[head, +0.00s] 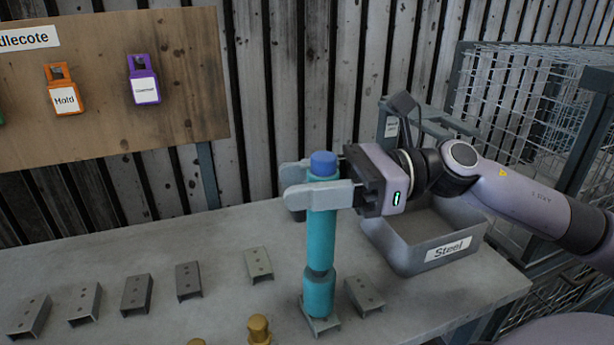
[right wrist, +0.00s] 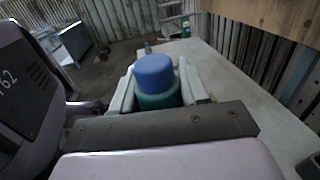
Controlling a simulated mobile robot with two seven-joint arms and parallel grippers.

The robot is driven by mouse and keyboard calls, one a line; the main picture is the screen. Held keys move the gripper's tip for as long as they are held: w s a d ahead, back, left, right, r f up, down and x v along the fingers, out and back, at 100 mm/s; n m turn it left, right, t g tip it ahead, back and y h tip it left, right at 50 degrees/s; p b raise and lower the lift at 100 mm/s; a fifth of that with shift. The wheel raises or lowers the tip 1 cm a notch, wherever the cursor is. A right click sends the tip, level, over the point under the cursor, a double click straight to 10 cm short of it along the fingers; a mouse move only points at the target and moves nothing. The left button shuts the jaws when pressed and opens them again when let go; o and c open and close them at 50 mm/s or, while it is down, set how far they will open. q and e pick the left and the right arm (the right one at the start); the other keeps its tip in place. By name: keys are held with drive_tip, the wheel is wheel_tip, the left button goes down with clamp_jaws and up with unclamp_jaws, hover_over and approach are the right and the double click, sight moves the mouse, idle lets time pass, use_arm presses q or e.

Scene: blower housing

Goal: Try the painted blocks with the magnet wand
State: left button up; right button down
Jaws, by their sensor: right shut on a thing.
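My right gripper (head: 318,190) is shut on the magnet wand (head: 321,240), a teal rod with a blue cap, and holds it upright above the table. The wand also shows in the right wrist view (right wrist: 155,82), between the fingers. Its lower end is at a painted block (head: 320,325); it looks touching, but I cannot tell whether the block clings or rests on the table. Another block (head: 364,295) lies just right of it. Several grey and tan channel-shaped blocks (head: 137,293) lie in a row to the left. My left gripper is not in view.
A grey bin labelled "Steel" (head: 412,256) stands at the table's right. Brass-coloured knobs (head: 259,329) show at the front edge of the picture. Orange (head: 62,80) and purple (head: 143,65) tags hang on a wooden board (head: 110,130). A wire cage (head: 520,95) stands behind right.

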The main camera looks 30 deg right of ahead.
drive_tip(key=shift+f+b, duration=0.4)
drive_tip(key=shift+b, duration=0.1)
idle(0.6)
idle(0.4)
drive_tip(key=shift+r+p, duration=2.35)
drive_tip(key=shift+r, duration=1.45)
